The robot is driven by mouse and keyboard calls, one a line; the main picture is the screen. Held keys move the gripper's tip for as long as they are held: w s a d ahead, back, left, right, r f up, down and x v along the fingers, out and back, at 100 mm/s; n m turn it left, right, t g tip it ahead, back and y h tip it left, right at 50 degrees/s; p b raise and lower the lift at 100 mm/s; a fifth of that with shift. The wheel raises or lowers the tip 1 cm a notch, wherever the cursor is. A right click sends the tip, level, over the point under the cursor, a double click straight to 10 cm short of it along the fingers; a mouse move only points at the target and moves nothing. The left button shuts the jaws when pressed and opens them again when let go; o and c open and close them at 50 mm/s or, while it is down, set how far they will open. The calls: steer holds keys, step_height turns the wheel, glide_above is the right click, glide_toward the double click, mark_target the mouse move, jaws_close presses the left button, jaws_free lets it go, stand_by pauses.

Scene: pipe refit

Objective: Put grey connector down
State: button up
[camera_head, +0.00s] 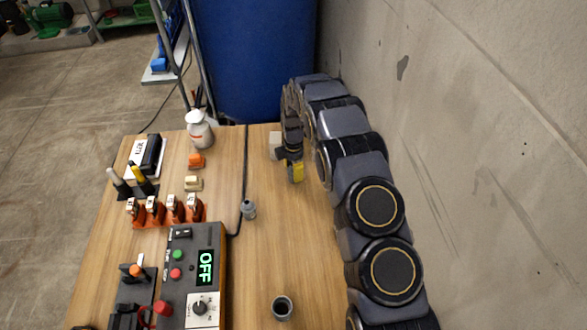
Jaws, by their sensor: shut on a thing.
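My gripper (293,164) is at the far right of the wooden table, at the end of my dark arm. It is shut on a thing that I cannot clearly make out. A yellow and dark part (296,172) shows at its lower end; whether this is the gripper or the held thing is unclear. A small grey connector-like piece (249,209) stands on the table beside the black cable, apart from my gripper. A grey round hollow fitting (282,307) stands upright near the front. A pale block (275,146) shows just left of my gripper.
A control box (206,268) reads OFF. Orange clamps (167,212), an orange block (197,160), a beige block (194,183) and a white bottle (199,132) stand left. A blue barrel (255,60) and concrete wall (470,130) bound the table. The middle right table is clear.

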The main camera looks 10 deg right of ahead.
steer(key=o, duration=1)
step_height(320, 180, up, 12)
steer(key=s+d+r+m, duration=0.2)
steer(key=s+r+m, duration=0.3)
steer(key=s+r, duration=0.25)
steer(key=s+r+m, duration=0.3)
steer(key=s+m, duration=0.2)
steer(key=s, duration=0.5)
steer(key=s+d+r+m+g, duration=0.1)
steer(key=s+r+m, duration=0.2)
steer(key=s+m, duration=0.3)
steer(key=s+d+r+m, duration=0.1)
steer(key=s+r+m, duration=0.2)
steer(key=s, duration=1.2)
steer(key=m, duration=0.2)
steer(key=shift+s+d+m, duration=0.15)
steer(key=shift+s+m, duration=0.15)
steer(key=shift+s, duration=0.1)
steer(key=shift+f, duration=0.1)
